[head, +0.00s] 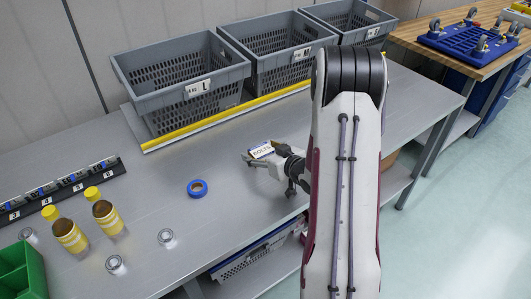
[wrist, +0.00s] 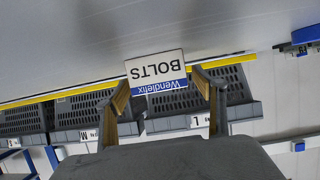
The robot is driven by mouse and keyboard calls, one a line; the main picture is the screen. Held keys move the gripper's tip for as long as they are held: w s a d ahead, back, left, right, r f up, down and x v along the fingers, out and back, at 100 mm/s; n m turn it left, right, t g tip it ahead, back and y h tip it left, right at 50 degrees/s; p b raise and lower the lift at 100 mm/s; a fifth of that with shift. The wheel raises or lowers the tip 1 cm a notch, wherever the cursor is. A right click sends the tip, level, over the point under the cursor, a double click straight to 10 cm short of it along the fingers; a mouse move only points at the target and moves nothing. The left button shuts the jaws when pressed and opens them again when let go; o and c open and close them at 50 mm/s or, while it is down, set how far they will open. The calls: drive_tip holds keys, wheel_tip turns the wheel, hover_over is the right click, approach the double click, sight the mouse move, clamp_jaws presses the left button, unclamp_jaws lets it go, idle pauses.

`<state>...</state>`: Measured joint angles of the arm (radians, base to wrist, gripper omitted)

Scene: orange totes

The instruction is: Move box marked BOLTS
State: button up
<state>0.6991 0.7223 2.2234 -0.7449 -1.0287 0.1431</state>
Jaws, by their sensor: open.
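The small box marked BOLTS (head: 261,151) is white with a blue band. In the head view it is at the tip of my gripper (head: 262,160), over the middle of the grey table. In the wrist view the BOLTS box (wrist: 155,68) appears upside down, at the ends of the two fingers of my gripper (wrist: 160,90). The fingers are spread, one to each side of the box. I cannot tell whether either touches it, or whether the box rests on the table. Its lower part is hidden in the head view.
Grey crates marked L (head: 185,97) and M (head: 266,75), plus a third crate (head: 345,28), stand behind a yellow strip (head: 225,117). A blue tape roll (head: 197,188), yellow bottles (head: 108,218), glass jars (head: 167,238) and a green bin (head: 20,272) are left.

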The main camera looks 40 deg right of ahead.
drive_tip(key=shift+w, duration=0.15)
drive_tip(key=c, duration=1.4)
drive_tip(key=shift+a, duration=0.15)
drive_tip(key=shift+a, duration=4.7)
drive_tip(key=o, duration=1.4)
